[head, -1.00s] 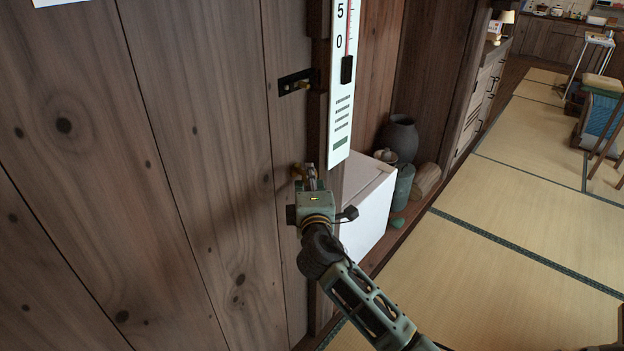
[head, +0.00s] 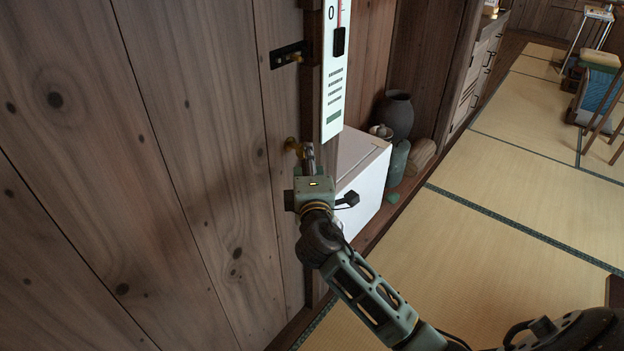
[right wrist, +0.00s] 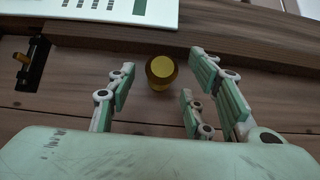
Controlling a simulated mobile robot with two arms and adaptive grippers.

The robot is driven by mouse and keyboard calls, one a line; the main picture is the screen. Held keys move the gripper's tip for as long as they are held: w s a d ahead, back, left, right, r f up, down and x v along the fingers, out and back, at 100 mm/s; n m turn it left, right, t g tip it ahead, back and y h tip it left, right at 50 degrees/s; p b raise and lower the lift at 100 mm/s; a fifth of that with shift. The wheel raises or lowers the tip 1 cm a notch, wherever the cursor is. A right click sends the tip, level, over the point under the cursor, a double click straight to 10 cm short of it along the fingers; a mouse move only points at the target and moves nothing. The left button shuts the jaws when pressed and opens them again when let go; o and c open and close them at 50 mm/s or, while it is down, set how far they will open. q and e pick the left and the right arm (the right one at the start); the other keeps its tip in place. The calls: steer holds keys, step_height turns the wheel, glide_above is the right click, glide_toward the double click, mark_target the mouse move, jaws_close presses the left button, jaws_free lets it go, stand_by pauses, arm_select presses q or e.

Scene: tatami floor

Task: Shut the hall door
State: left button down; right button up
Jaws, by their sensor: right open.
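The hall door (head: 150,130) is brown planked wood and fills the left of the head view. Its right edge lies close to the wooden post; I cannot tell whether a gap is left there. A round brass knob (head: 292,143) sits near that edge. It also shows in the right wrist view (right wrist: 160,72), between my spread fingers and a little beyond them. My right gripper (head: 306,152) is open at the knob and partly hides it. I see no grip on the knob. My left gripper is in neither view.
A black latch plate with a brass bolt (head: 289,55) is above the knob. A white thermometer board (head: 334,95) hangs beside it. A white box (head: 362,180), a dark vase (head: 397,115) and a green canister (head: 397,163) stand right of the post.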

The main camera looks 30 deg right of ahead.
steer(key=v, duration=0.8)
steer(key=shift+s, duration=0.3)
step_height(320, 180, down, 25)
steer(key=s+a+g+y, duration=0.2)
steer(key=g+y, duration=0.1)
steer(key=g, duration=0.2)
steer(key=s+f+m+g+y+p, duration=0.1)
steer(key=s+f+m+g, duration=0.1)
steer(key=s+f, duration=0.45)
steer(key=s+f+m+g+y, duration=0.1)
steer(key=s+f, duration=0.2)
steer(key=f, duration=0.7)
steer(key=s+f+m+g, duration=0.2)
steer(key=s+f, duration=0.4)
steer(key=s, duration=0.6)
steer(key=s+f+m+g+y+p, duration=0.1)
steer(key=s+f+m+g, duration=0.2)
steer(key=s+f, duration=0.4)
steer(key=s+a+f+m+g, duration=0.1)
steer(key=s+f, duration=0.5)
steer(key=s, duration=1.1)
steer(key=shift+s+f+m+g+y, duration=0.25)
steer(key=shift+f+m+g+y, duration=0.15)
steer(key=shift+m+g, duration=0.55)
